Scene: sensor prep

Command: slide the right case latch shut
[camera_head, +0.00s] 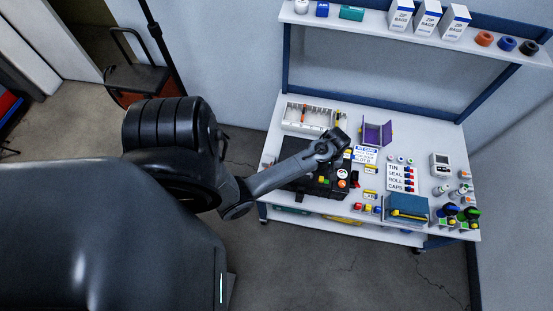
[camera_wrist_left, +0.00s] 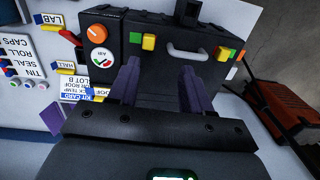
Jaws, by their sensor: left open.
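A black case (camera_head: 312,188) lies on the workbench, partly covered by my left arm; it also shows in the left wrist view (camera_wrist_left: 175,28). Its front has a grey handle (camera_wrist_left: 188,51) with a small coloured latch area on each side. The latch near the orange knob, apparently the right one, shows a yellow block (camera_wrist_left: 148,42) beside a green one. The other latch has a yellow block (camera_wrist_left: 222,54). My left gripper (camera_wrist_left: 162,88) is open and empty, its purple fingers pointing toward the case front; it also shows over the bench (camera_head: 330,145). Contact cannot be told. My right gripper is not visible.
An orange knob (camera_wrist_left: 96,31) and a round check sticker (camera_wrist_left: 99,60) are beside the latch. A white parts tray (camera_head: 299,116) and purple open box (camera_head: 377,133) stand behind. A label board (camera_head: 402,178) and a teal box (camera_head: 407,208) lie to the right.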

